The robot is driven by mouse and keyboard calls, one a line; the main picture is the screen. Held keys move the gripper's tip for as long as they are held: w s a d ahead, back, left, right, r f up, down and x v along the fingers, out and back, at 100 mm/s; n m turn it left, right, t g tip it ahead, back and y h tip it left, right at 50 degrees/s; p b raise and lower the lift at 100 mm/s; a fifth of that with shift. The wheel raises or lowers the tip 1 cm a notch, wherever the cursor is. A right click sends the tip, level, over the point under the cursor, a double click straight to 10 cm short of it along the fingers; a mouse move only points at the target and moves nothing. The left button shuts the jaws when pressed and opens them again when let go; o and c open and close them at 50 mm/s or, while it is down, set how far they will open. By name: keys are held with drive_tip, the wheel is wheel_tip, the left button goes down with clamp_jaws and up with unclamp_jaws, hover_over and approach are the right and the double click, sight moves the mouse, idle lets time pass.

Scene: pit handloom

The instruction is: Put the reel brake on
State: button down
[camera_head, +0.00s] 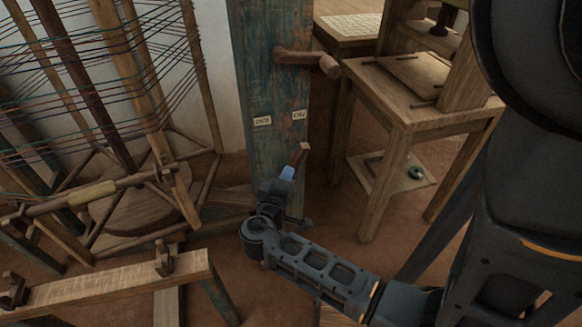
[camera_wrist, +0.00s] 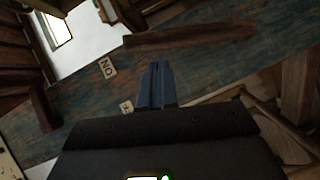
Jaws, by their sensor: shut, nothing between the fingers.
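A blue-green wooden post (camera_head: 272,80) carries an OFF label (camera_head: 262,121) at its left and an ON label (camera_head: 298,115) at its right. Below the labels is a wooden lever (camera_head: 301,153), its upper end under the ON label; my gripper hides its lower part. In the wrist view the lever (camera_wrist: 190,37) lies along the post's edge on the ON side, and the ON label (camera_wrist: 108,67) is readable. My gripper (camera_head: 287,173) is shut and empty in front of the post, just left of the lever tip. Whether the fingers (camera_wrist: 155,85) touch the lever cannot be told.
A wooden crank-like handle (camera_head: 308,60) sticks out higher on the post. A reel frame strung with threads (camera_head: 95,75) stands at left, a wooden bench (camera_head: 110,285) in front of it. A wooden table (camera_head: 420,95) stands close at right.

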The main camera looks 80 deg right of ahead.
drive_tip(key=shift+v, duration=1.35)
drive_tip(key=shift+w, duration=0.15)
drive_tip(key=s+a+n+t+y+p, duration=0.3)
drive_tip(key=a+n+t+y+p, duration=0.25)
drive_tip(key=a+t+y, duration=0.95)
drive_tip(key=s+a+r+t+p, duration=0.1)
drive_tip(key=s+a+r, duration=0.1)
drive_tip(key=a+r, duration=0.5)
drive_tip(key=s+a+r+t+y+p, duration=0.1)
drive_tip(key=a+r, duration=0.7)
drive_tip(key=r, duration=0.8)
drive_tip(key=shift+s+a+r+m+p, duration=0.25)
drive_tip(key=shift+s+m, duration=0.2)
drive_tip(key=shift+s, duration=0.45)
